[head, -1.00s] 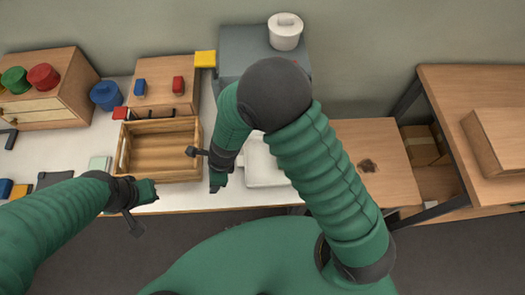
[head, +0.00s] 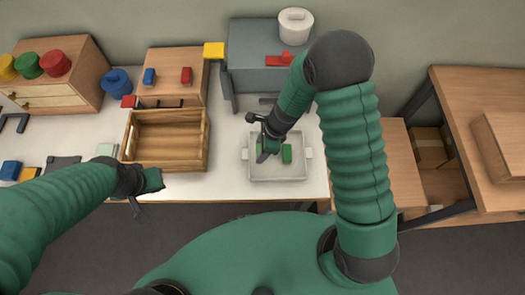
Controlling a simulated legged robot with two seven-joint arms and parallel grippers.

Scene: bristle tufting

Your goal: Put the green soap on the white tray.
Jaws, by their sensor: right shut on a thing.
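The white tray (head: 300,174) lies on the white table, right of the wooden crate. The green soap (head: 287,154) is over the tray floor, close to the back middle; I cannot tell whether it touches the floor. My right gripper (head: 268,152) reaches down over the tray and is shut on the green soap, its dark fingers hiding part of it. My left gripper (head: 148,192) hangs at the table's front edge, in front of the crate, apart from the tray. Its finger gap is not clear.
The empty wooden crate (head: 125,150) stands left of the tray. A grey box (head: 250,75) with a white pot (head: 295,25) on top stands behind it. Table between crate and tray is clear.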

